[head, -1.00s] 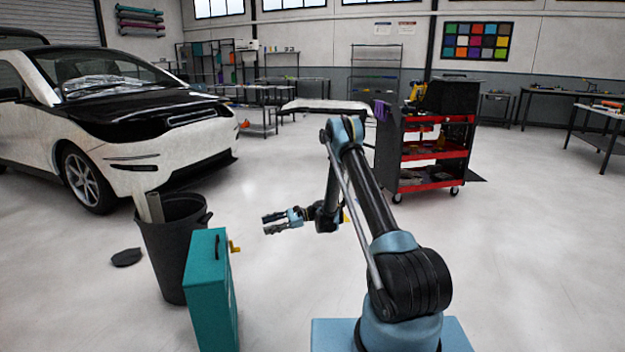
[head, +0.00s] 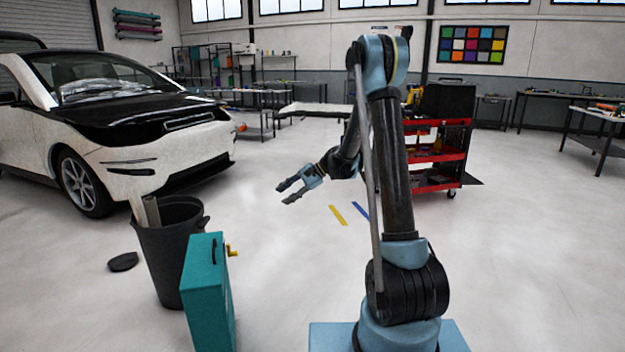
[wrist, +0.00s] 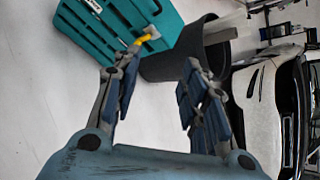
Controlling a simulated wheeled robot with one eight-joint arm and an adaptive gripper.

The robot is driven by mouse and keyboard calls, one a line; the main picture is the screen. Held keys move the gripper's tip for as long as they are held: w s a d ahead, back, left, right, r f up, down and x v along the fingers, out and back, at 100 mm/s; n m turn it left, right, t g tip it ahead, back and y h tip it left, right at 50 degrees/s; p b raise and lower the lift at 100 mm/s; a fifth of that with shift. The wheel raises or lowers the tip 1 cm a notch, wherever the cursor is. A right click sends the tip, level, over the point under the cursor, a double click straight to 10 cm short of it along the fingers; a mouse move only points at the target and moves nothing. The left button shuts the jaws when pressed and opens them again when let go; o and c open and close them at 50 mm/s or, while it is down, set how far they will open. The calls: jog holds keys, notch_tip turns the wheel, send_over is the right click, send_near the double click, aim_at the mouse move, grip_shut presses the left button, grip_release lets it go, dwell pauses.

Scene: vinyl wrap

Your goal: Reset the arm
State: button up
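My gripper (head: 289,191) is open and empty, held in the air in front of my arm and pointing left and slightly down. In the wrist view my gripper (wrist: 156,72) shows its two fingers wide apart with nothing between them. My arm stands raised, its elbow high in the head view, the forearm dropping behind the upper arm. No object touches the gripper.
A teal case (head: 207,290) with a yellow handle stands at lower left, beside a dark bin (head: 172,255) holding rolls. A white and black car (head: 140,150) is at left. A red and black tool cart (head: 440,150) stands behind my arm. The floor at right is clear.

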jog(key=s+d+r+n+t+h, duration=0.1)
jog(key=s+d+r+n+h, duration=0.2)
jog(key=s+d, duration=0.55)
jog(key=s+d+r+n+t+h, duration=0.15)
jog(key=s+d+r, duration=0.4)
jog(key=s, duration=0.55)
jog(key=s+d+f+n+h, duration=0.2)
jog(key=s+d, duration=0.5)
jog(key=s, duration=0.4)
jog(key=s+d+f+n+h, duration=0.1)
jog(key=s+d+f+h, duration=0.3)
jog(key=s, duration=0.7)
jog(key=d+f, duration=0.2)
jog(key=d, duration=0.2)
jog(key=shift+d+f+n, duration=0.15)
jog(key=shift+f+n, duration=0.15)
jog(key=shift+n, duration=0.05)
jog(key=shift+s+t+h, duration=0.1)
jog(key=shift+t+h, duration=0.15)
